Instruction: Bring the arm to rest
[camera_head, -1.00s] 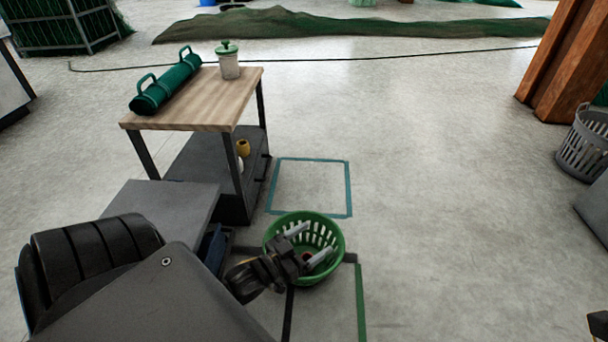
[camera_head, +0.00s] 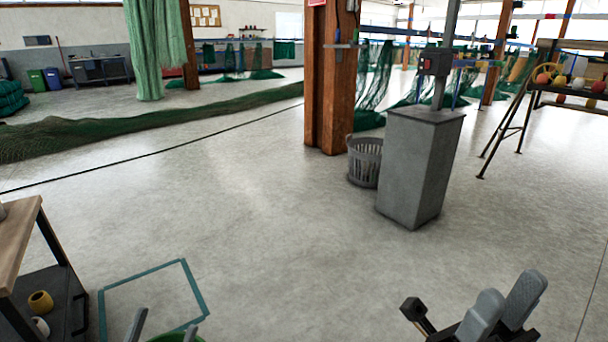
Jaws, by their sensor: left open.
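My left gripper (camera_head: 163,329) shows only as two grey fingertips at the bottom edge of the head view. The tips are apart, with nothing seen between them, above or at the green basket. Only a small part of the green basket's rim (camera_head: 176,338) shows at the bottom edge; its inside is out of view. My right gripper (camera_head: 505,308) is at the bottom right, over bare floor. Its two grey fingers point up and look close together, one partly behind the other, so their opening is unclear. No object shows in it.
A wooden-topped cart (camera_head: 18,240) stands at the left edge, with a yellow item (camera_head: 40,302) on its lower shelf. A teal floor outline (camera_head: 192,285) lies beside it. A grey pedestal (camera_head: 420,165) and a grey basket (camera_head: 364,162) stand by a wooden post (camera_head: 333,85). The middle floor is clear.

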